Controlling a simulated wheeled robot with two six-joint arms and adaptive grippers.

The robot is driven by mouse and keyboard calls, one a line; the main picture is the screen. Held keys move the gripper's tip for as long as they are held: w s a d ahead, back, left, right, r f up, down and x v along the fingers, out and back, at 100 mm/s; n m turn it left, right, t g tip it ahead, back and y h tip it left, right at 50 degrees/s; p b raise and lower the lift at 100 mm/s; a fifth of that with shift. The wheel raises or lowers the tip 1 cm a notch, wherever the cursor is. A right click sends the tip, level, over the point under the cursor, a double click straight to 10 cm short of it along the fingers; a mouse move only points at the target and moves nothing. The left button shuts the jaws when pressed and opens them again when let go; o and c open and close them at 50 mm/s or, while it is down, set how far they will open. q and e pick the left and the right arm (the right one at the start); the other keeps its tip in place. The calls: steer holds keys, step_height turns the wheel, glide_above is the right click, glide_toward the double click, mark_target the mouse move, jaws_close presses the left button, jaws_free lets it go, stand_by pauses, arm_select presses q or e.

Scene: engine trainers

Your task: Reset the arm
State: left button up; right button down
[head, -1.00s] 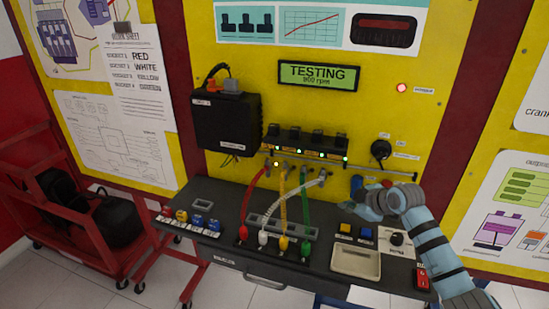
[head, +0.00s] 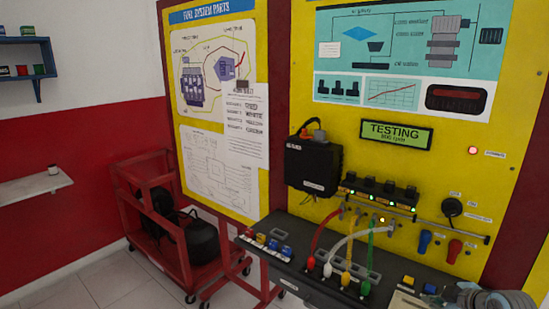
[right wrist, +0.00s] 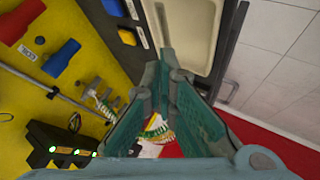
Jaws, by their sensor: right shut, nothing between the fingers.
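My right gripper (head: 468,294) is at the bottom right of the head view, over the right part of the dark bench. In the right wrist view its teal fingers (right wrist: 168,62) meet at the tips with nothing between them. The pale tray (right wrist: 196,32) lies beyond the fingertips in that view. My left gripper is not in view. The yellow trainer panel (head: 400,150) carries a green display (head: 396,134) reading TESTING. Red, white, yellow and green hoses run from the panel down to matching sockets on the bench (head: 300,232).
A blue handle (head: 425,241) and a red handle (head: 454,250) hang on the panel above my right gripper. A black box (head: 313,166) is fixed at the panel's left. A red cart (head: 165,225) stands left of the bench. Floor (head: 75,285) at lower left is clear.

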steer(key=s+a+f+m+g, duration=0.3)
steer(key=s+a+f, duration=0.85)
steer(key=s, duration=0.45)
steer(key=s+a+f+m+g+h, duration=0.1)
steer(key=s+a+m, duration=0.15)
steer(key=s, duration=0.65)
steer(key=s+a+m+g+h, duration=0.15)
steer(key=s+m, duration=0.25)
steer(key=s, duration=0.5)
step_height(320, 180, down, 19)
steer(key=s+d+g, duration=0.1)
steer(key=d, duration=0.1)
steer(key=s+f+g, duration=0.1)
steer(key=s+f, duration=1.2)
steer(key=s, duration=0.1)
steer(key=shift+s+d+f+y, duration=0.15)
steer(key=shift+s+f+y, duration=0.05)
steer(key=shift+y, duration=0.25)
